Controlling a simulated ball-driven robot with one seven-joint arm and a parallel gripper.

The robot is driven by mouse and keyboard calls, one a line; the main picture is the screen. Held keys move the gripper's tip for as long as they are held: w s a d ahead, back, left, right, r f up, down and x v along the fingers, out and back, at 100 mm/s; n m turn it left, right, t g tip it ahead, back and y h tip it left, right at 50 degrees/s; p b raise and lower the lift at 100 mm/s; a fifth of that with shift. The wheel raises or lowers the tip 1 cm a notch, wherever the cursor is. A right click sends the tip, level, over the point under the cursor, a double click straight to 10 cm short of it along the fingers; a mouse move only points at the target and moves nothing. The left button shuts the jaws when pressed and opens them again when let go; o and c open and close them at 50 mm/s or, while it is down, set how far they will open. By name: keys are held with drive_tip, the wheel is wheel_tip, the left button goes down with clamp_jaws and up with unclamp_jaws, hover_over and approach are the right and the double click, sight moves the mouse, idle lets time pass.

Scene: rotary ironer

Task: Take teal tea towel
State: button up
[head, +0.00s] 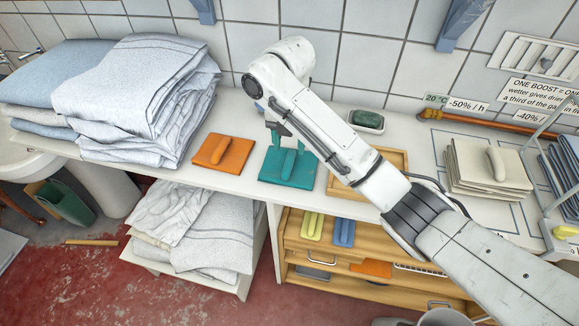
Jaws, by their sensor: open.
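The teal tea towel (291,175) lies as a flat folded square near the front edge of the white counter, with a raised teal ridge on top. My gripper (284,140) points down directly over it, at the ridge. Its jaws are open. My forearm and wrist cover part of the gripper and the area behind the towel, so I cannot tell whether the fingers touch the ridge.
An orange folded towel (222,153) lies just left. Large piles of grey-blue linen (140,90) fill the counter's left end. A wooden tray (392,158) sits to the right, partly behind my arm. A stack of cream towels (487,170) lies further right. A dark green item sits in a dish (367,120) behind.

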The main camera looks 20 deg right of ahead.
sight(289, 159)
drive_tip(key=shift+f, duration=2.4)
clamp_jaws()
